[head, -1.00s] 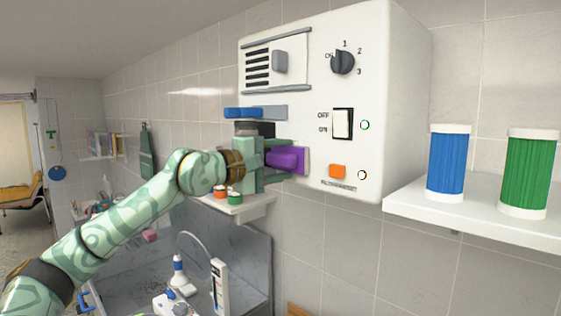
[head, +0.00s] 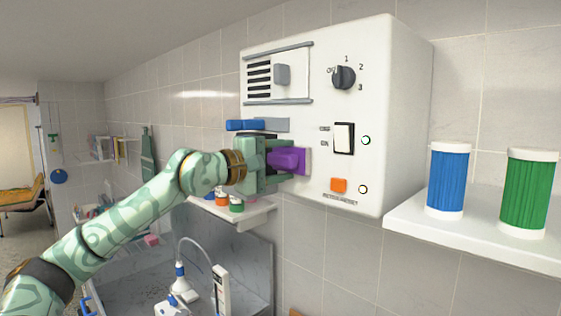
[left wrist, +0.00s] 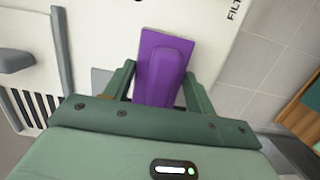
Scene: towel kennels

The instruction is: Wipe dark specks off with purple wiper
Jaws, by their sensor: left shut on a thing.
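The purple wiper (head: 289,160) has a flat plate and a raised grip. My left gripper (head: 274,163) is shut on the grip. The plate lies at or very near the front face of the white wall box (head: 310,118), left of its rocker switch and below the blue handle (head: 245,125). In the left wrist view the wiper (left wrist: 165,62) sits between the two green fingers, its plate flat towards the white face. I make out no dark specks; the face behind the wiper and gripper is hidden. My right gripper is out of view.
The box front carries a knob (head: 344,77), a rocker switch (head: 343,138), an orange button (head: 339,185) and a vent (head: 259,80). A right shelf (head: 470,238) holds blue and green canisters. A small shelf (head: 247,214) with little jars is below the gripper.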

